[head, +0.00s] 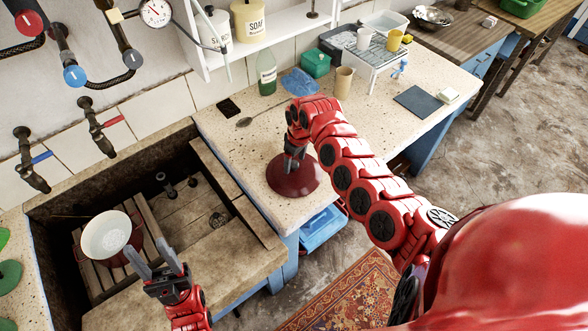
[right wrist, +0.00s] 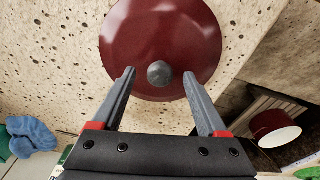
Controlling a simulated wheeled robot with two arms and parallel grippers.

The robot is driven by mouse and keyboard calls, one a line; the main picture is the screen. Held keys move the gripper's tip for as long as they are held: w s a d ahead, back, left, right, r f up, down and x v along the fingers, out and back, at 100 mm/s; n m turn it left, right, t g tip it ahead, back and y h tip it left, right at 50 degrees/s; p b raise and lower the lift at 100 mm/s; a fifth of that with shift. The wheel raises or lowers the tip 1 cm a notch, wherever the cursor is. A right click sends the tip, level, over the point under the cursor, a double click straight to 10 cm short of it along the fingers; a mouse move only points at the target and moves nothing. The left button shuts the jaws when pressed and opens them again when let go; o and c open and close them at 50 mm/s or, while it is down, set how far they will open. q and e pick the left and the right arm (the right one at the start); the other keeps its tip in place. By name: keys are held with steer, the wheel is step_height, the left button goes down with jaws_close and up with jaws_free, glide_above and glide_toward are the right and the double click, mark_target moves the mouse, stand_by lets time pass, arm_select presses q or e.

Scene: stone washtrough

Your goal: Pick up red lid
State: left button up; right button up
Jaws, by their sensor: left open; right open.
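The red lid (head: 293,177) is a round, dark red disc lying on the speckled counter, near its front edge beside the trough. In the right wrist view the lid (right wrist: 150,40) shows its grey knob (right wrist: 159,74) between the open fingers. My right gripper (head: 291,163) is over the lid, pointing down; in the right wrist view its two fingers (right wrist: 157,98) stand apart on either side of the knob, and I cannot tell whether they touch it. My left gripper (head: 157,258) is open and empty over the front edge of the trough.
A red pot with a pale inside (head: 106,235) stands on slats in the stone trough (head: 240,232). The counter right of the lid is partly clear.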

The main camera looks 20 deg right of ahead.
steer(key=shift+w+f, duration=0.1)
steer(key=shift+f, duration=0.35)
jaws_close()
stand_by(1.1)
